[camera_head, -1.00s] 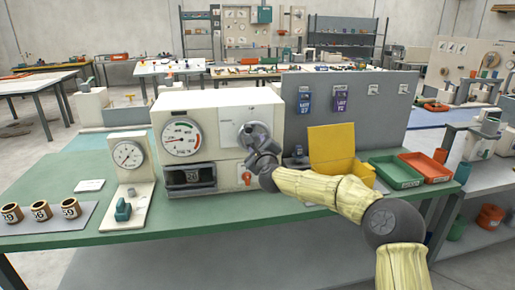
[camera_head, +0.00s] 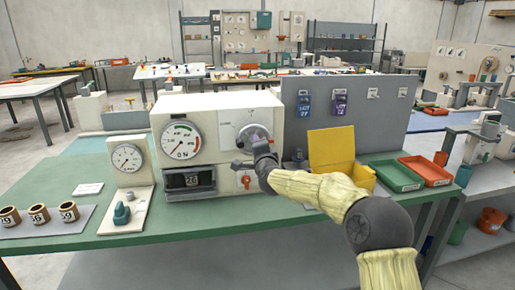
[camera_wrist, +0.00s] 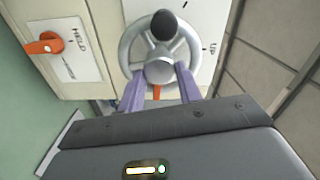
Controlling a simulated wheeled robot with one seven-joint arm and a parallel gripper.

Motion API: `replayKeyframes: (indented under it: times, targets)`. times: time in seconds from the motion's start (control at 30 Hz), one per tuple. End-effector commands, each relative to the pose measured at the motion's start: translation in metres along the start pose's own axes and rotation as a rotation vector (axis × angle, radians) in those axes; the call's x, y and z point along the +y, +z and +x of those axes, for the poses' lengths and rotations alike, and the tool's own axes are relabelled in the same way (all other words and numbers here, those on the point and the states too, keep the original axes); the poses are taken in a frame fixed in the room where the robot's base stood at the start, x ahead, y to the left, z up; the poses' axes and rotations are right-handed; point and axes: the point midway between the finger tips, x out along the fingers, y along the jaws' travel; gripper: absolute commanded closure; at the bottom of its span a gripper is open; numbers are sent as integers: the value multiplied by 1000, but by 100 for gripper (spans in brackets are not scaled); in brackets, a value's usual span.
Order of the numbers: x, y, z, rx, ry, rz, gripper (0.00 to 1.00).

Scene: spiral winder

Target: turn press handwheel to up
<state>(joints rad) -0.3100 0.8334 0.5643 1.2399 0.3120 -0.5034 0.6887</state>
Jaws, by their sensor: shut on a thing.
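The press handwheel (camera_wrist: 186,38) is a grey ring with a central hub and a dark knob at the top of its rim in the wrist view. In the head view the handwheel (camera_head: 253,130) is on the white machine's front, partly hidden by my arm. My gripper (camera_wrist: 160,82) is shut on the handwheel, its two purple fingers either side of the lower hub. An orange piece shows between the fingers. An "UP" label (camera_wrist: 212,48) stands right of the wheel. The press gauge (camera_head: 181,143) reads "0 N", its needle pointing lower left.
An orange lever (camera_wrist: 45,43) sits left of the wheel. A counter window (camera_head: 190,181) is below the gauge. A yellow bin (camera_head: 335,150), a green tray (camera_head: 396,175) and a red tray (camera_head: 427,169) stand to the right. Several brown rings are at the left.

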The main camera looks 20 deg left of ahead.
Motion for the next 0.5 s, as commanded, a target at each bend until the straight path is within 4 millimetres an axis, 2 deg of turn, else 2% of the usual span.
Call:
replayKeyframes:
  times: [0.5]
  targets:
    - [-5, 1, 0, 2, -6, -492, 88]
